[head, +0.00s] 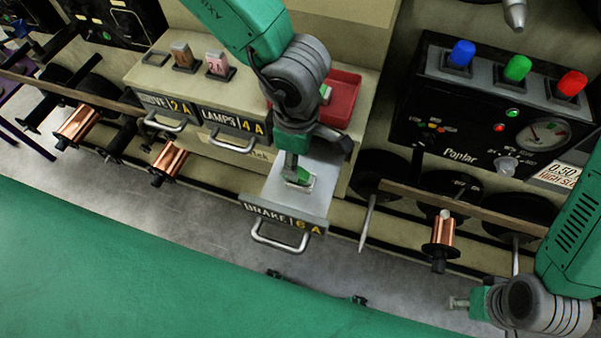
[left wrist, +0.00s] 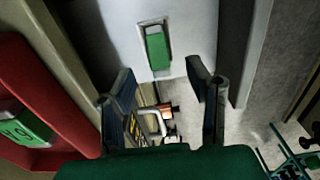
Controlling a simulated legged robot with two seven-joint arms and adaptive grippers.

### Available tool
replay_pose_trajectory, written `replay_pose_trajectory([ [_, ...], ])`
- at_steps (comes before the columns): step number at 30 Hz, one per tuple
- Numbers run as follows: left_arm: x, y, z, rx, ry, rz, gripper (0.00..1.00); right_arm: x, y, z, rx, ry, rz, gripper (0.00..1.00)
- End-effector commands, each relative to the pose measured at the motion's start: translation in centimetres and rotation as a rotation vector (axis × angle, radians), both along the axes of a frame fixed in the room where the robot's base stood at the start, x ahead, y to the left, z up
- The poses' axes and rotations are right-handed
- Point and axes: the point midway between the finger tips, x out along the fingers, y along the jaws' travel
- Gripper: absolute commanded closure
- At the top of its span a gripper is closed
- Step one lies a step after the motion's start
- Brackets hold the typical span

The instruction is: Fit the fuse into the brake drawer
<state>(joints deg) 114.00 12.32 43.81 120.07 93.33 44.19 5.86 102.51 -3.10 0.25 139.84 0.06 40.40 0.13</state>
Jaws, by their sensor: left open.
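The brake drawer (head: 318,201), labelled BRAKE 6 A, is pulled out of the cream cabinet. A green fuse (head: 300,177) sits in the slot in its floor. The left wrist view shows this fuse (left wrist: 157,48) inside the pale slot rim, slightly tilted against it; how deep it sits I cannot tell. My left gripper (head: 312,160) is above the drawer, with its fingers (left wrist: 160,75) spread and nothing between them; the fuse lies beyond the fingertips. My right gripper (head: 464,303) is at the lower right, away from the drawer; its jaw state is unclear.
A red tray (head: 344,98) behind my left gripper holds another green fuse (left wrist: 22,128). Drawers labelled 2 A (head: 168,106) and LAMPS 4 A (head: 232,125) stand to the left, with fuses on top. A black control panel (head: 470,120) and copper spools (head: 440,230) are at right.

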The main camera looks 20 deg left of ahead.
Motion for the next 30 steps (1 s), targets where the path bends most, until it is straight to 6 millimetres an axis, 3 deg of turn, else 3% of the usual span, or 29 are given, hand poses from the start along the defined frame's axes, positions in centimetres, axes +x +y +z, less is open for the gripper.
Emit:
replay_pose_trajectory([
  [5,0.1,0.1,-1.3,-0.003,0.002,0.0,0.55,0.0,0.0,-0.2,0.0,0.0,0.0,0.6],
  [12,0.2,-0.4,-4.9,0.0,0.003,-0.001,0.55,0.0,0.0,-0.6,0.001,0.0,0.001,0.6],
  [20,0.3,-0.6,-5.2,0.001,-0.001,-0.002,0.55,0.0,0.0,-0.6,0.0,0.0,0.001,0.6],
  [24,0.3,-0.4,-5.2,-0.001,0.0,-0.002,1.0,0.0,0.0,-0.6,0.0,0.0,0.0,0.6],
  [30,0.3,-0.3,-5.2,-0.002,0.0,-0.001,1.0,0.0,0.0,-0.6,0.0,0.0,0.001,0.6],
])
